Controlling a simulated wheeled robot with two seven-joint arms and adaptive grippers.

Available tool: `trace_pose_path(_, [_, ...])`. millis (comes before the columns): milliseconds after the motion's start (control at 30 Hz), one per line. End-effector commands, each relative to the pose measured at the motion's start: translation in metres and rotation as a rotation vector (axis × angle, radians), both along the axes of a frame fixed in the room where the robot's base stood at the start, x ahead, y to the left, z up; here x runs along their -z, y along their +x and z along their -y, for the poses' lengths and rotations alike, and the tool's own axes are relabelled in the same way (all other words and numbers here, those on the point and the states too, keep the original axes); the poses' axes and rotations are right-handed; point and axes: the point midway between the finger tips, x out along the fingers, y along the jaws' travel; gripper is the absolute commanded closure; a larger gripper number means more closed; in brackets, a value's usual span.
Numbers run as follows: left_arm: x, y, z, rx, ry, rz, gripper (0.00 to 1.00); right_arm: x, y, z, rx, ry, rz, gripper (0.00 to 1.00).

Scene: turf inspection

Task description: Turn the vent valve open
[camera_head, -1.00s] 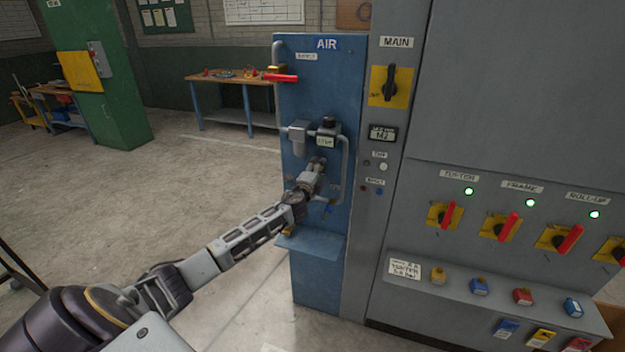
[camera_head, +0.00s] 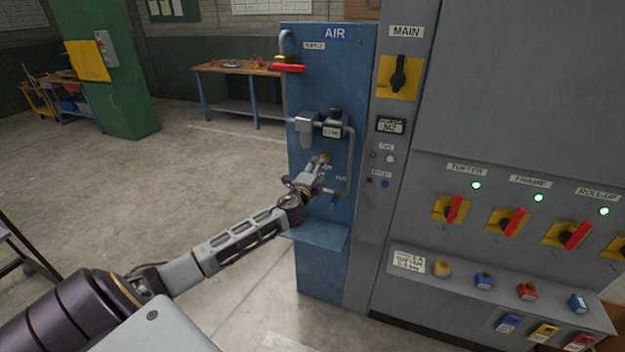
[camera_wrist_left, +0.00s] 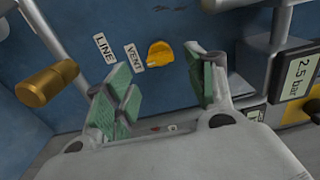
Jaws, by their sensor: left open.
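The vent valve is a yellow knob (camera_wrist_left: 160,53) on the blue air panel (camera_head: 325,265), beside a VENT label (camera_wrist_left: 134,55) in the left wrist view. My left gripper (camera_wrist_left: 157,65) is open, with its green-padded fingers to either side of the knob in that view. The knob shows uncovered beyond the fingertips, and I see no contact. In the head view my left gripper (camera_head: 323,160) is at the lower middle of the blue panel, and the knob is not clear there. My right gripper is not in view.
A brass fitting (camera_wrist_left: 47,83) and pipe lie left of the gripper in the wrist view; a 2.5 bar display (camera_wrist_left: 297,80) is close on the right. A red-handled valve (camera_head: 288,68) is higher up. A grey switch cabinet (camera_head: 480,90) stands right of the panel.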

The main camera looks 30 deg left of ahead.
Motion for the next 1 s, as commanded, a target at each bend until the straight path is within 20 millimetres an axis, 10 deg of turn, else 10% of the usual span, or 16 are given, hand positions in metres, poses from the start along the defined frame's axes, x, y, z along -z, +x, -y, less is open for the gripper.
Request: trace_pose_path(1000, [0.000, -0.052, 0.013, 0.001, 0.000, 0.000, 0.45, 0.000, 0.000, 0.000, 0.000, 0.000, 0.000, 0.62])
